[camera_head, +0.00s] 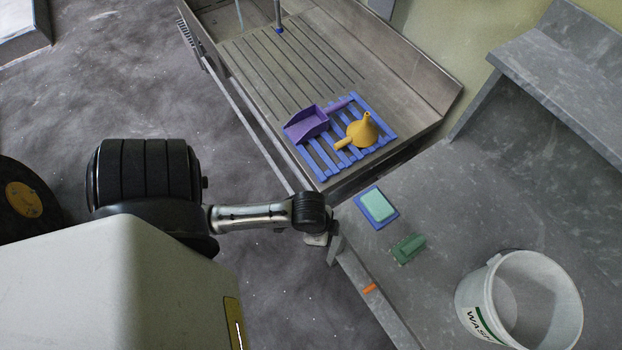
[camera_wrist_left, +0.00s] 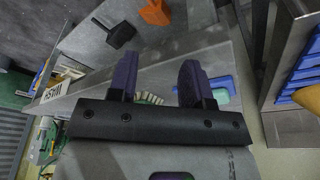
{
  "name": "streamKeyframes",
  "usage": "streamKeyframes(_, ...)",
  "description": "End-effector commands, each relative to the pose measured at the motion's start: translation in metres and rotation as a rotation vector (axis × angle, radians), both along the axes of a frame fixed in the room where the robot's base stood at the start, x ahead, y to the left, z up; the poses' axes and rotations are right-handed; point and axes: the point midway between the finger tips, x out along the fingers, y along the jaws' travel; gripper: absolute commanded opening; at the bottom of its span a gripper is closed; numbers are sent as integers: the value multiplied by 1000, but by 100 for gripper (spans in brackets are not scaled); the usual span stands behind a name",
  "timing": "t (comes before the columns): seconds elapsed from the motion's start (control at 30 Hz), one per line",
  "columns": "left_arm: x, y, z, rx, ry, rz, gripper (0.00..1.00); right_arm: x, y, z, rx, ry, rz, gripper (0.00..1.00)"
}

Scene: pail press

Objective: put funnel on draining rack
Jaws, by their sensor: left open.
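The yellow funnel (camera_head: 362,131) sits on the blue slatted draining rack (camera_head: 322,172), spout up and handle toward the left. In the left wrist view, part of the rack (camera_wrist_left: 306,66) shows at the right edge, with a yellow piece (camera_wrist_left: 309,98) that looks like part of the funnel. My left gripper (camera_head: 332,247) is by the counter's front edge, below and apart from the rack. Its two purple fingers are spread and empty in the left wrist view (camera_wrist_left: 158,78). My right gripper is in neither view.
A purple scoop (camera_head: 308,123) lies beside the funnel on the rack. On the counter are a teal sponge on a blue tray (camera_head: 377,206), a green brush (camera_head: 409,248), a small orange item (camera_head: 370,288) and a white pail (camera_head: 478,290). Clear counter lies behind the brush.

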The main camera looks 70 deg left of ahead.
Motion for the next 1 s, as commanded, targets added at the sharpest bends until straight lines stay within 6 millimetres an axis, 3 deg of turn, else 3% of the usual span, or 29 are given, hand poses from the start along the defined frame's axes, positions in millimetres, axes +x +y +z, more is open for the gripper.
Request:
streamKeyframes(0.1,-26,-16,20,-5,-31,157,45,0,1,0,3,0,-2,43)
streamKeyframes(0.3,-43,-19,38,4,-58,298,45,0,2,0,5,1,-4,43)
streamKeyframes(1.0,-44,-19,40,7,-62,311,45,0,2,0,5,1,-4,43)
